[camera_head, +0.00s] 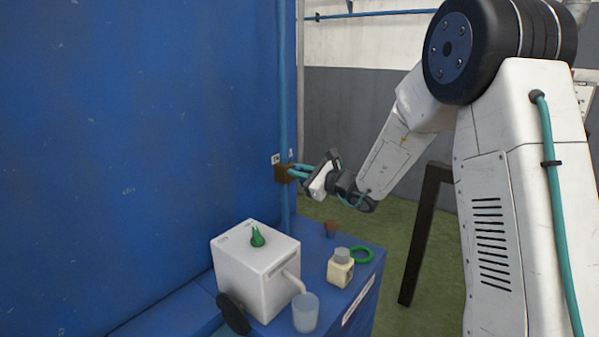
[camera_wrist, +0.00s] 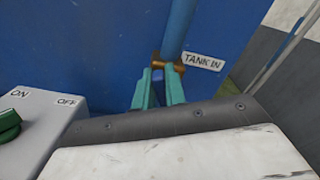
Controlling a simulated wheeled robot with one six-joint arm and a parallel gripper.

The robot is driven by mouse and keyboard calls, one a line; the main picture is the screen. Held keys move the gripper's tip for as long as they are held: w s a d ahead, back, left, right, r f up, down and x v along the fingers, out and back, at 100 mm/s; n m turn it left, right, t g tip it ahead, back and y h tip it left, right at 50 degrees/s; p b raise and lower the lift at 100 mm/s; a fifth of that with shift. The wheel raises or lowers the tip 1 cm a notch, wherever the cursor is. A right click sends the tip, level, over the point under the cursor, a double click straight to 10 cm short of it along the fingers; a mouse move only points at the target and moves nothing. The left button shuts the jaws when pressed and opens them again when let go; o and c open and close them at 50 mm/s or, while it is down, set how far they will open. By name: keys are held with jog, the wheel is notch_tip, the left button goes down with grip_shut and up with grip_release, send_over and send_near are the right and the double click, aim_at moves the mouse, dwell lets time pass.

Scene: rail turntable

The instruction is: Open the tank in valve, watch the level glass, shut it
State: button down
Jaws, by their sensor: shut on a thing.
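The tank in valve is a small brass-brown fitting (camera_wrist: 157,63) on a vertical blue pipe (camera_wrist: 178,28), beside a white label (camera_wrist: 203,62) reading TANK IN. In the head view the valve (camera_head: 283,173) is a brown block at the pipe. My gripper (camera_head: 297,173) reaches it from the right with teal fingers. In the wrist view my gripper (camera_wrist: 158,82) has its fingertips at the brass part, closed on the valve; the tips hide part of it. I cannot make out a level glass in either view.
A white box (camera_head: 241,275) with a green knob (camera_head: 257,237) stands on a blue bench (camera_head: 362,296). A clear cup (camera_head: 305,313), a small bottle (camera_head: 340,268), a green ring (camera_head: 361,254) and a brown cup (camera_head: 330,229) are near it. A blue wall (camera_head: 130,150) rises behind.

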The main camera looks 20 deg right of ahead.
jog(key=c, duration=1.5)
grip_release()
jog(key=shift+o, duration=0.2)
jog(key=v, duration=0.7)
jog(key=shift+s+d, duration=0.25)
jog(key=shift+s, duration=0.05)
